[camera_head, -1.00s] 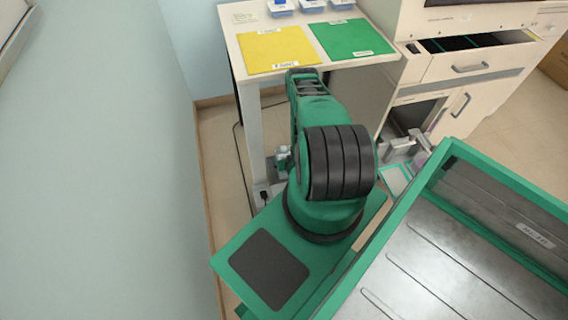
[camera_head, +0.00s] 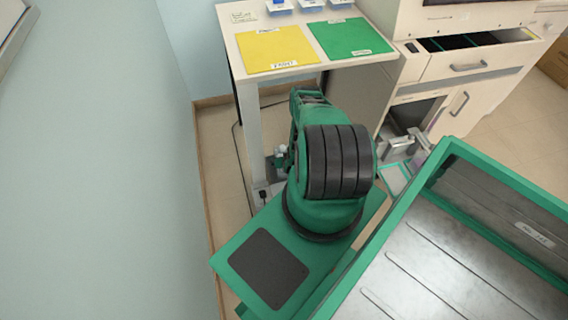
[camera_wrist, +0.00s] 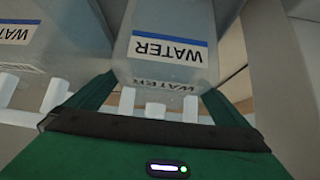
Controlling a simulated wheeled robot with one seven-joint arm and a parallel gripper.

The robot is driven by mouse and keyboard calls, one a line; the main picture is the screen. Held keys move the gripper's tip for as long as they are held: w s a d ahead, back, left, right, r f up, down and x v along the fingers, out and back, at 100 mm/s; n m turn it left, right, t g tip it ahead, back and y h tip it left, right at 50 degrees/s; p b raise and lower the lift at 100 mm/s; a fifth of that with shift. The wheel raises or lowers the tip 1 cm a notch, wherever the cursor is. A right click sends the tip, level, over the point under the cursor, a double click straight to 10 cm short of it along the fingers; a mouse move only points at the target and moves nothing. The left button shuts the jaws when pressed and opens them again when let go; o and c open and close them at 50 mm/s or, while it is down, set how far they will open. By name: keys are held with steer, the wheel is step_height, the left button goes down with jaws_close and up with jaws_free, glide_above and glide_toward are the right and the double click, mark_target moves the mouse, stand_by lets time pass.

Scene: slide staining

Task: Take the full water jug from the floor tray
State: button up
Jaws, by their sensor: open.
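A translucent grey jug (camera_wrist: 170,25) with a blue stripe and a WATER label stands in the upper middle of the wrist view. My gripper (camera_wrist: 157,84) is open, with one green finger on either side of the jug's near part. I cannot tell whether the fingers touch it. A second WATER jug (camera_wrist: 65,15) is at the left of the wrist view, partly cut off. The liquid level in either jug is not clear.
A white table (camera_head: 249,103) with a yellow mat (camera_head: 277,48) and a green mat (camera_head: 349,38) stands above my reaching arm. A cabinet (camera_head: 462,68) with an open drawer is to its right. The wall (camera_head: 120,150) is close on the left.

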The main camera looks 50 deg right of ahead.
steer(key=shift+c, duration=0.6)
steer(key=c, duration=2.1)
steer(key=shift+o, duration=0.2)
steer(key=shift+w+r, duration=0.1)
steer(key=shift+d+r, duration=0.1)
